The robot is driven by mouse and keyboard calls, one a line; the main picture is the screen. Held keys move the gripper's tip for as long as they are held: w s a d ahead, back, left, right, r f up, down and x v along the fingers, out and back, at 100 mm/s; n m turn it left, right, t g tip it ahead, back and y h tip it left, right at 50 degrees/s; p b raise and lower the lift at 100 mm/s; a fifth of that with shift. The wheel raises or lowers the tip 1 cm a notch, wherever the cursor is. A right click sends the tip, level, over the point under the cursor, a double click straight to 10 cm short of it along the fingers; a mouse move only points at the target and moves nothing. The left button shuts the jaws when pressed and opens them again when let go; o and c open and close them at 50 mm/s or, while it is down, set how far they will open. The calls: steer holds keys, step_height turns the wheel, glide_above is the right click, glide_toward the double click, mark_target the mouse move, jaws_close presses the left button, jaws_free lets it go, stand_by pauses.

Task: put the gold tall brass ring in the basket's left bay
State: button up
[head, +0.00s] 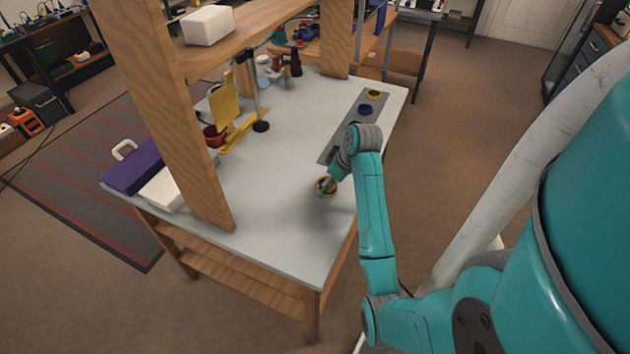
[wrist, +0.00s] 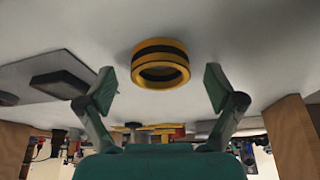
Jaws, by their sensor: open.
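A gold ring with a black band (wrist: 160,59) lies on the pale tabletop, clear of the grey plate; it shows at my gripper in the head view (head: 321,191). My gripper (wrist: 160,88) is open, with one finger on each side of the ring and visible gaps between. In the head view my gripper (head: 328,183) partly covers the ring. A purple and white box-like thing with a pale handle (head: 128,172) sits at the table's left end; I cannot tell whether it is the basket, and no bays can be made out.
A grey plate (head: 340,133) along the right edge bears another gold ring (head: 374,93) and a dark blue ring (head: 365,109). A yellow stand (head: 243,133), a red cup (head: 214,137) and a wooden post (head: 185,140) stand to the left. The middle tabletop is clear.

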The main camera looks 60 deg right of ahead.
steer(key=shift+w+f, duration=0.15)
steer(key=shift+f, duration=0.2)
steer(key=c, duration=1.4)
steer(key=shift+r, duration=0.1)
